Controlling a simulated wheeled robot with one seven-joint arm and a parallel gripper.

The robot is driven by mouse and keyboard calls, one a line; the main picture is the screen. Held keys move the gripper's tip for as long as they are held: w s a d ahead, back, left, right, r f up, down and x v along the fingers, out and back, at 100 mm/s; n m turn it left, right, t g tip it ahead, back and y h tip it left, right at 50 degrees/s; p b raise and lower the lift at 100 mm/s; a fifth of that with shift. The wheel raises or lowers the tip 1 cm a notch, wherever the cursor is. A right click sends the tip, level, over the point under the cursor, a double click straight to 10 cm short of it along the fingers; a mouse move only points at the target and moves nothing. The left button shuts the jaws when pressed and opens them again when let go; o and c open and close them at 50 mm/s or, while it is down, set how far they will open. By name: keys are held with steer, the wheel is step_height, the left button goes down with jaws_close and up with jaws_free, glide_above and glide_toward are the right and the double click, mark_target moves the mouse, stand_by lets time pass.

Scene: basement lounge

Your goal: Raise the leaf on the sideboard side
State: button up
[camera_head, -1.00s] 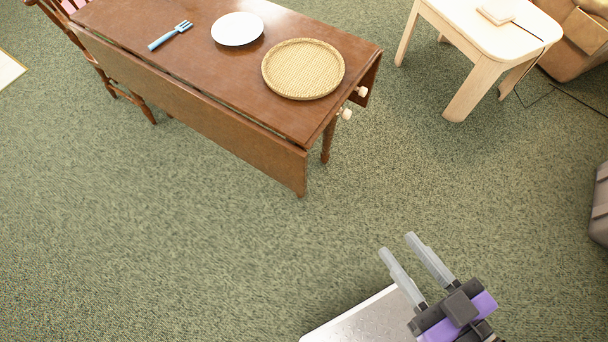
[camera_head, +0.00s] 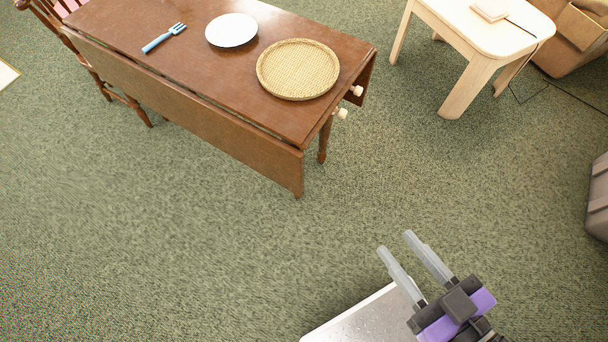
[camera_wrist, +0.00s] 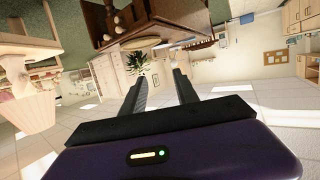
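The drop-leaf table (camera_head: 200,67) stands at the upper left of the head view. Its near leaf (camera_head: 190,105) hangs down along the long side facing me, and a far leaf (camera_head: 362,80) also hangs down. Two pale knobs, one near (camera_head: 342,113) and one far (camera_head: 357,91), stick out at the table's right end. My gripper (camera_head: 395,255) is at the lower right, over the floor, open and empty, well apart from the table. In the wrist view the table (camera_wrist: 170,22) shows at the top, beyond the open fingers. I cannot tell which leaf faces the sideboard.
On the table are a woven tray (camera_head: 298,69), a white plate (camera_head: 231,30) and a blue fork (camera_head: 164,38). A wooden chair (camera_head: 100,70) stands at the left end. A pale side table (camera_head: 475,40) is at the upper right. A grey case (camera_head: 598,200) is at the right edge. Carpet between is clear.

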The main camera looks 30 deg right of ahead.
steer(key=shift+o, duration=0.5)
steer(key=shift+f, duration=0.1)
steer(key=m+y+b, duration=0.9)
steer(key=m+b, duration=2.1)
glide_toward(292, 182)
steer(key=shift+t, duration=0.4)
steer(key=w+f, duration=0.2)
steer(key=f, duration=0.1)
steer(key=shift+w+a, duration=0.4)
steer(key=shift+w+a+f, duration=0.1)
steer(key=shift+w+f, duration=0.1)
steer(key=b+x, duration=0.1)
steer(key=x, duration=0.6)
steer(key=shift+w+a, duration=0.15)
steer(key=shift+w, duration=0.15)
